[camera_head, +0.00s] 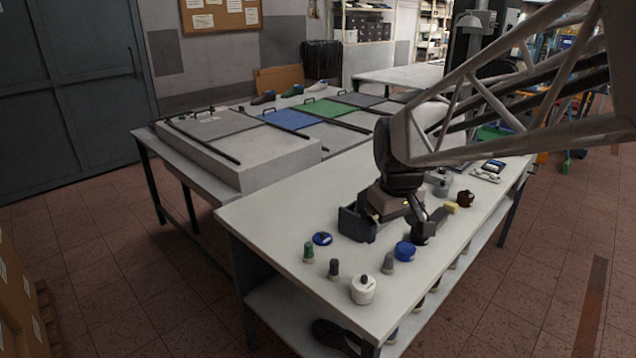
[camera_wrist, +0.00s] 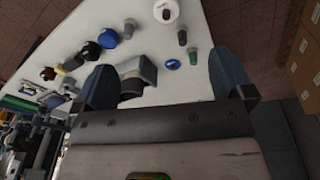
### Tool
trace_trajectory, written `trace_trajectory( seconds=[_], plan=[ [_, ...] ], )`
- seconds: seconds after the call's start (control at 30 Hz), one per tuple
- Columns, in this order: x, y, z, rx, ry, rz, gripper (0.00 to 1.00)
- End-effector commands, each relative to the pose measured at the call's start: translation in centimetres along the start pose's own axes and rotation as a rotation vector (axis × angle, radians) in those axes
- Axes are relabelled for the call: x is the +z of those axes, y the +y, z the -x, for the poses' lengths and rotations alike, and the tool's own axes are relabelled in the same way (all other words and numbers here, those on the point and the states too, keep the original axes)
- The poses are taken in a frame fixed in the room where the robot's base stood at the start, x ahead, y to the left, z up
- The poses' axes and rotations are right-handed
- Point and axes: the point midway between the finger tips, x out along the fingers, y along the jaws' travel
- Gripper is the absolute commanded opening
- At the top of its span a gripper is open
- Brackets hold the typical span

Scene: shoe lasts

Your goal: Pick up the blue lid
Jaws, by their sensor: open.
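A small round blue lid (camera_head: 322,239) with a paler mark on top lies flat on the near table, left of my gripper. In the wrist view the blue lid (camera_wrist: 173,64) lies beyond the gap between my fingers, apart from them.
A taller blue round object (camera_head: 405,250) stands near the front edge. Blue and green panels (camera_head: 325,135) with handles lie on the back table. The near table's left end is clear.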

Motion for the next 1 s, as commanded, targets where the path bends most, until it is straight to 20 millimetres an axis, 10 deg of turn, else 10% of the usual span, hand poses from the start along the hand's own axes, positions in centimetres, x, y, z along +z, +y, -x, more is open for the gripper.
trace_trajectory(
  seconds=[1.0],
  plan=[
    [-23.1,1.4,-14.6,-0.071,-0.083,0.535,0.99]
  ],
)
